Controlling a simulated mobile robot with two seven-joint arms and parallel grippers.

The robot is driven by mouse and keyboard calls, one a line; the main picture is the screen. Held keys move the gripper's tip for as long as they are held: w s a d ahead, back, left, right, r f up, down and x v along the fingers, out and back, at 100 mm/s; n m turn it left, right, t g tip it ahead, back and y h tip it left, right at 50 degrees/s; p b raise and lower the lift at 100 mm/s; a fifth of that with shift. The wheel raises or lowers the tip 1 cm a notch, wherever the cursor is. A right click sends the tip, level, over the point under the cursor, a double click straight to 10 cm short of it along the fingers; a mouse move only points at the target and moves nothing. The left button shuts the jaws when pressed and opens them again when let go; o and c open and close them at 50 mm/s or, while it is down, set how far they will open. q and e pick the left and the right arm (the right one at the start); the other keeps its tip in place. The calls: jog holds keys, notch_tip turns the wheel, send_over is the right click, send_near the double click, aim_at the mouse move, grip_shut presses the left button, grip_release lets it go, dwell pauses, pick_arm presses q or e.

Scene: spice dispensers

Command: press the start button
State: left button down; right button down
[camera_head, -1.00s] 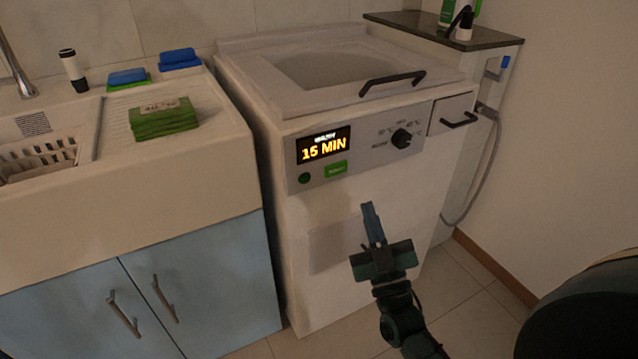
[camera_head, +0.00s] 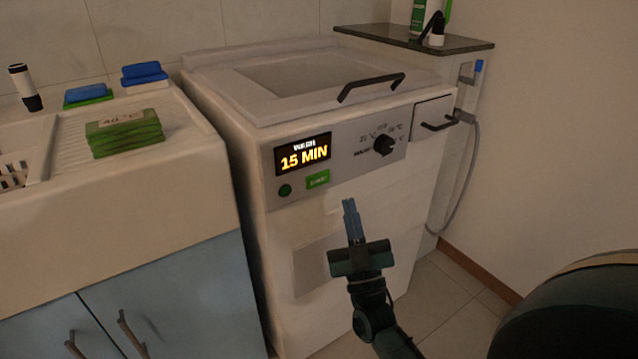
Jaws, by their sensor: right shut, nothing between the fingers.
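The white washing machine (camera_head: 340,245) stands in the middle, with a grey control panel along its top front. A round dark green button (camera_head: 285,190) sits at the panel's lower left. Above both, the lit display (camera_head: 302,155) reads 15 MIN. My right gripper (camera_head: 350,205) is shut and empty, pointing up in front of the machine. Its tips are below and right of the green rectangle in the picture; it appears apart from both. My left gripper is not in view.
A black knob (camera_head: 384,146) and a drawer handle (camera_head: 439,124) are on the panel's right. A black lid handle (camera_head: 370,85) is above. A sink counter (camera_head: 110,195) with sponges stands left. A hose (camera_head: 465,190) hangs right. Floor shows at lower right.

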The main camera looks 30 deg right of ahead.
aim_at(321, 174)
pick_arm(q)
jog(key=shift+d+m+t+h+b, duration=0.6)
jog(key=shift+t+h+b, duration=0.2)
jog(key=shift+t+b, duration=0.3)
pick_arm(e)
jog(key=w, duration=0.6)
jog(key=shift+w+a, duration=0.25)
jog(key=shift+w, duration=0.1)
dwell(0.6)
jog(key=shift+w, duration=0.45)
pick_arm(q)
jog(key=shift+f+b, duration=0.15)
jog(key=shift+b, duration=0.15)
pick_arm(e)
jog(key=shift+w+a, duration=0.1)
jog(key=shift+w, duration=0.25)
dwell(0.5)
jog(key=shift+s+p, duration=0.35)
jog(key=shift+s, duration=0.05)
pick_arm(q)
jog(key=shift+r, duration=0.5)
pick_arm(e)
jog(key=shift+s, duration=0.4)
